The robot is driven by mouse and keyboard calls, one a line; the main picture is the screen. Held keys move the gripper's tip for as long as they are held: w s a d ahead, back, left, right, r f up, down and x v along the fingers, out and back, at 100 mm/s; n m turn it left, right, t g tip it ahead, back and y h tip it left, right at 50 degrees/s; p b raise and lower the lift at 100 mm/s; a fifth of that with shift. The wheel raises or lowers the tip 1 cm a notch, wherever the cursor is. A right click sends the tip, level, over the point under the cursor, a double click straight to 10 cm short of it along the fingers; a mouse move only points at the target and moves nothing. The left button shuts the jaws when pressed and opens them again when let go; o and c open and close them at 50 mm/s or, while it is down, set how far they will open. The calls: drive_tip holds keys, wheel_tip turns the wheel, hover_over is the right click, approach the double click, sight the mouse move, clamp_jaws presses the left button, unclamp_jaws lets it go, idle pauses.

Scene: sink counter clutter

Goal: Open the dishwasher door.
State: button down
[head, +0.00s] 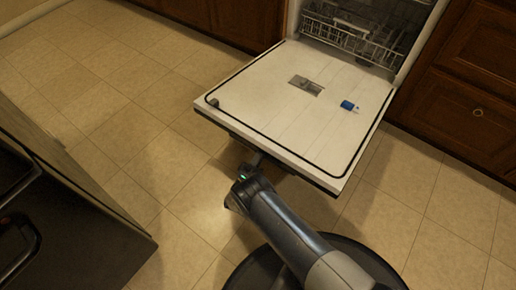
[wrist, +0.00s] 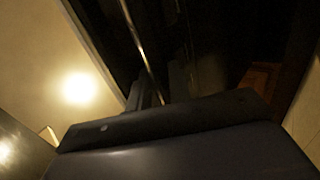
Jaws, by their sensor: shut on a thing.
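The dishwasher door (head: 270,105) is folded down and lies about flat, its white inner side facing up. The dishwasher's interior with its wire rack (head: 350,38) is exposed behind it. My gripper (head: 258,160) is at the door's near edge, reaching under it, and its fingertips are hidden there in the head view. In the wrist view, the dark fingers (wrist: 150,92) are close together at a thin shiny bar (wrist: 143,45), which looks like the door's handle. The gripper is shut on it.
A blue item (head: 347,105) sits on the door's inner side beside the detergent dispenser (head: 306,85). Wooden cabinets (head: 470,110) flank the dishwasher. A dark appliance (head: 60,210) stands at the lower left. Tiled floor (head: 110,110) is clear left of the door.

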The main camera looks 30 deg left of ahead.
drive_tip(key=shift+w+f, duration=0.25)
drive_tip(key=shift+w, duration=0.1)
drive_tip(key=c, duration=1.4)
unclamp_jaws()
drive_tip(key=shift+s, duration=0.2)
